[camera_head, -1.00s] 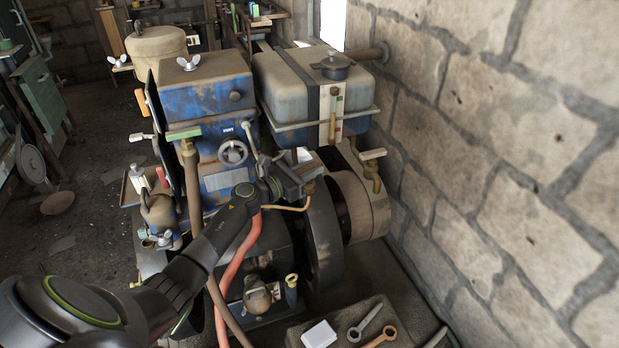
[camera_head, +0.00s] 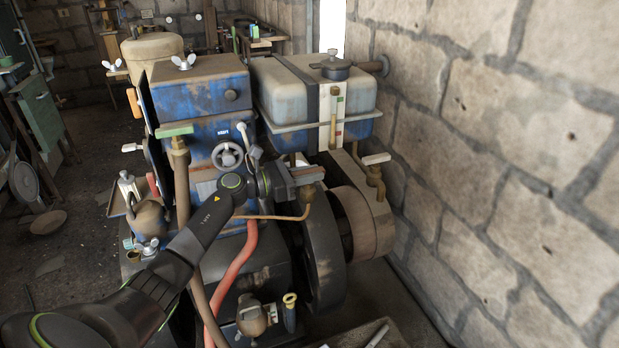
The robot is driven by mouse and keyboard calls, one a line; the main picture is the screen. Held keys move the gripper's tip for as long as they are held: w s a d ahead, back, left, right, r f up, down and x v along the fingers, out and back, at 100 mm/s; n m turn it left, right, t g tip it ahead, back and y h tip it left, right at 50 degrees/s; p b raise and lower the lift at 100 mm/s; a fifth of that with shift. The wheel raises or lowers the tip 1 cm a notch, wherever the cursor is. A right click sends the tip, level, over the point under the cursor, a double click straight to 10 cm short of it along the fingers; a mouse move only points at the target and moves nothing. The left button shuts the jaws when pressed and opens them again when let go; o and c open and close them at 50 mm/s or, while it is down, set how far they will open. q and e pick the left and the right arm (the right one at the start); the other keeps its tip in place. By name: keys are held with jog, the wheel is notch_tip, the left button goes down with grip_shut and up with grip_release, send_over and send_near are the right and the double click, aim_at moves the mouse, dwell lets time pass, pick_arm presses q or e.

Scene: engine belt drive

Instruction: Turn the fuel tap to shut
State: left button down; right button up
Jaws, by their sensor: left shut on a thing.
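The fuel tap (camera_head: 308,196) is a small brass fitting below the front of the grey-and-blue fuel tank (camera_head: 325,90). A thin copper pipe (camera_head: 268,217) curves away from it to the left. My left gripper (camera_head: 307,176) reaches in from the left and is shut on the tap's handle. The fingers hide most of the handle, so I cannot tell its exact angle. My right gripper is not in view.
A blue engine block (camera_head: 205,95) with a small handwheel (camera_head: 228,156) stands left of the tank. A dark flywheel (camera_head: 325,250) lies below the tap. A second tap with a pale handle (camera_head: 376,159) is to the right. A stone wall (camera_head: 500,150) closes the right side.

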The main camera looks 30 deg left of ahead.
pick_arm(q)
jog(key=shift+r, duration=0.1)
jog(key=c, duration=1.3)
grip_release()
jog(key=shift+w+d, duration=0.1)
jog(key=shift+b+v, duration=3.25)
jog(key=shift+v, duration=5.5)
jog(key=shift+w+f, duration=0.1)
jog(key=shift+f, duration=0.1)
